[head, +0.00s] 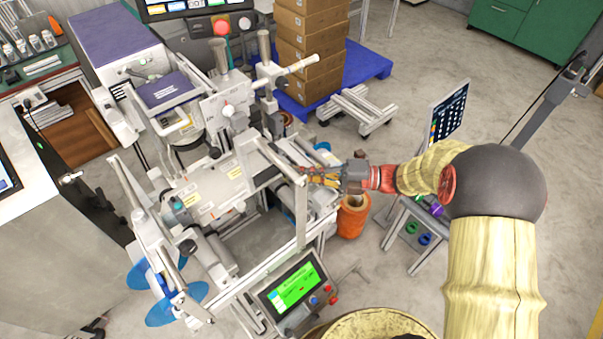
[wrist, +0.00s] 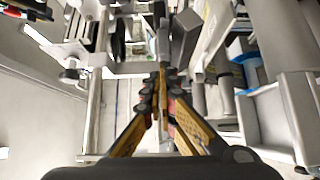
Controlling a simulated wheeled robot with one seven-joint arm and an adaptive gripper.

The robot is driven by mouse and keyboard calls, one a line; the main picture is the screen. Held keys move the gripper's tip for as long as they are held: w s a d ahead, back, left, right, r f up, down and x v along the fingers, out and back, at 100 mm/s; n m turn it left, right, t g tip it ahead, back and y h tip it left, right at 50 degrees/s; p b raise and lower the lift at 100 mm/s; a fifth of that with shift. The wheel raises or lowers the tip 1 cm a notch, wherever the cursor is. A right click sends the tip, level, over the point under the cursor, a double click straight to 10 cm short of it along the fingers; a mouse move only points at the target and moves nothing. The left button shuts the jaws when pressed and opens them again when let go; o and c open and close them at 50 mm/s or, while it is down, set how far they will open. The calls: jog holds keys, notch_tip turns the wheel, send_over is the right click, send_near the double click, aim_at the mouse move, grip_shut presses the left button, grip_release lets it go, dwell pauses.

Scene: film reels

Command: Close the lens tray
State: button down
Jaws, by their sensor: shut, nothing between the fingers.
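My gripper (head: 318,177) reaches in from the right over the right side of the large white machine (head: 215,185). Its yellow-and-black fingers also show in the wrist view (wrist: 161,82), where the tips meet and hold nothing. The tips are close to the machine's pale rails and rollers; I cannot tell whether they touch. I cannot pick out the lens tray with certainty among the machine's parts. In the wrist view, grey and white machine parts (wrist: 215,95) lie just beyond and beside the fingers.
A green-screened control panel (head: 292,286) stands at the machine's front. An orange roll (head: 352,216) stands below my wrist. Stacked cardboard boxes (head: 312,45) rest on a blue pallet (head: 368,62) behind. A display on a stand (head: 449,113) is at the right. Open floor lies at the back right.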

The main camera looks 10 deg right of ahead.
aim_at(290, 165)
jog(key=shift+w+a+p, duration=0.55)
jog(key=shift+w+p, duration=0.2)
jog(key=shift+w, duration=0.05)
jog(key=shift+w+a+p, duration=0.5)
jog(key=shift+w+p, duration=0.2)
jog(key=shift+w, duration=0.05)
jog(key=shift+s, duration=0.1)
